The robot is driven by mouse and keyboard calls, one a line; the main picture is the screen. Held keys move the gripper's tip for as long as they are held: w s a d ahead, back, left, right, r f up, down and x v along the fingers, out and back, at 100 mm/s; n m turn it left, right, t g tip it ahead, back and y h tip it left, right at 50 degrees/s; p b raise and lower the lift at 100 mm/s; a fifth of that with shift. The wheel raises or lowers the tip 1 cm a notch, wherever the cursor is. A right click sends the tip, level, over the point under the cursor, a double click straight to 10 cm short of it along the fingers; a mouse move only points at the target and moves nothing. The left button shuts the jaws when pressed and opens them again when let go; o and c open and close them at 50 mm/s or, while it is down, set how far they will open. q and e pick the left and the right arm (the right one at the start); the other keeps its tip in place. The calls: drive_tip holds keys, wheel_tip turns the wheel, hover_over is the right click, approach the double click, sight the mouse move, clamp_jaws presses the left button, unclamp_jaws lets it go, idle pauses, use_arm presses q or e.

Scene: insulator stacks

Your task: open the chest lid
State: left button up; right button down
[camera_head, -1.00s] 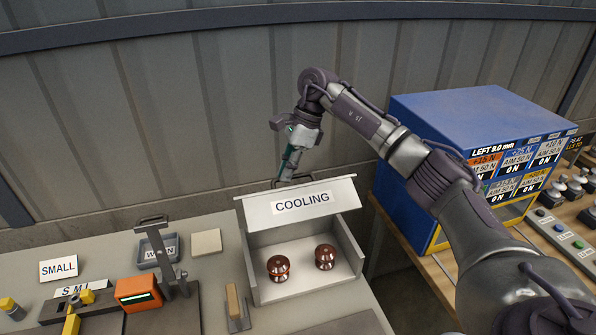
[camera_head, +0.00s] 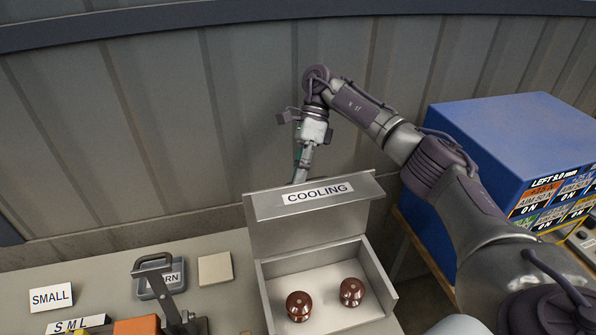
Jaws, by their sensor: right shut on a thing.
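The chest (camera_head: 265,290) is an open-topped pale box on the bench. Its lid (camera_head: 315,212), labelled COOLING, stands raised at the back of the box. Two brown glossy insulators (camera_head: 300,305) and (camera_head: 352,291) sit inside on the floor. My right gripper (camera_head: 301,177) reaches down behind the lid's upper edge. Its fingertips and the lid's handle are hidden there, but it is shut on the lid. My left gripper is not in view.
A blue cabinet (camera_head: 515,135) with labels stands at the right. A pale square pad (camera_head: 215,269), a grey handled piece (camera_head: 155,277) and a SMALL sign (camera_head: 51,297) are left of the chest. A corrugated wall is behind.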

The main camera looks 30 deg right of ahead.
drive_tip(key=c, duration=1.5)
unclamp_jaws()
drive_tip(key=shift+s+f, duration=0.3)
drive_tip(key=shift+f, duration=0.3)
drive_tip(key=o, duration=0.3)
drive_tip(key=shift+w, duration=0.25)
wheel_tip(320, 180, up, 10)
